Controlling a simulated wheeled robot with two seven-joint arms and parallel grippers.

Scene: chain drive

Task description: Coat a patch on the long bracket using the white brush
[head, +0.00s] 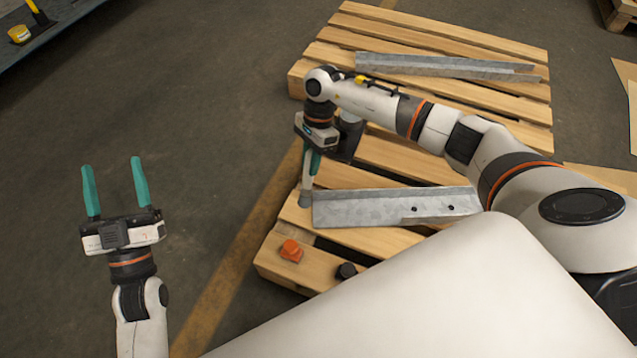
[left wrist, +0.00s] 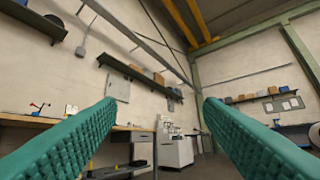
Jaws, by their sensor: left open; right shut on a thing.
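Two grey metal angle brackets lie on the wooden pallet. The far one (head: 440,67) looks like the long bracket; the near one (head: 395,207) has two dark holes and is partly hidden by my right arm. My right gripper (head: 312,163) points down near the left end of the near bracket. It is shut on a pale, slim thing (head: 306,187) that looks like the white brush, its lower end close to that bracket's left end; contact cannot be told. My left gripper (head: 114,188) is open and empty over the floor at left. Its teal fingers also show in the left wrist view (left wrist: 158,130).
The pallet (head: 275,265) has gaps between its slats. A bench edge with a yellow pot (head: 19,35) is at top left. The floor between is clear.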

